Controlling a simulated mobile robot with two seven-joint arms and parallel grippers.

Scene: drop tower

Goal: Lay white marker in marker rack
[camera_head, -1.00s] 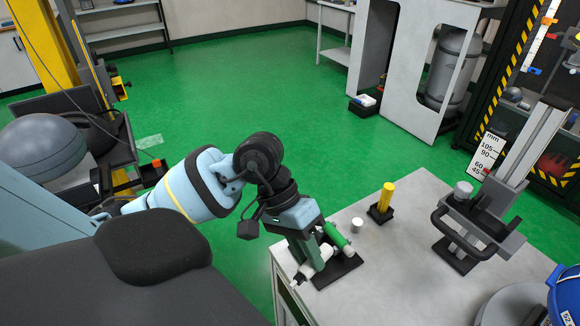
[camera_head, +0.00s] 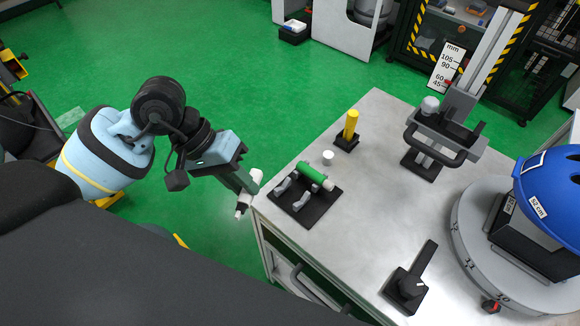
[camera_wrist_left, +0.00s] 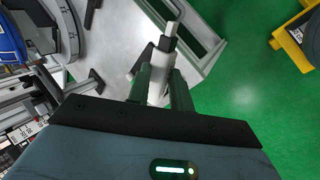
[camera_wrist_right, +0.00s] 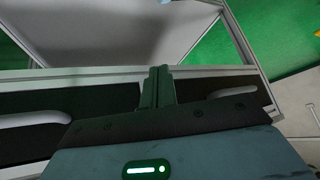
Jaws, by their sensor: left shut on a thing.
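My left gripper (camera_head: 246,184) is shut on the white marker (camera_head: 243,203), which tilts with its dark tip down, just off the left edge of the table. In the left wrist view the white marker (camera_wrist_left: 162,60) sits between both fingers. The marker rack (camera_head: 322,206), a black base with grey cradles, lies on the table to the right of the gripper, apart from the marker. A green marker (camera_head: 316,176) lies in its back part; the front cradles are empty. My right gripper (camera_wrist_right: 158,86) shows only in its wrist view, fingers together and empty, near the table's side.
The table middle is clear.

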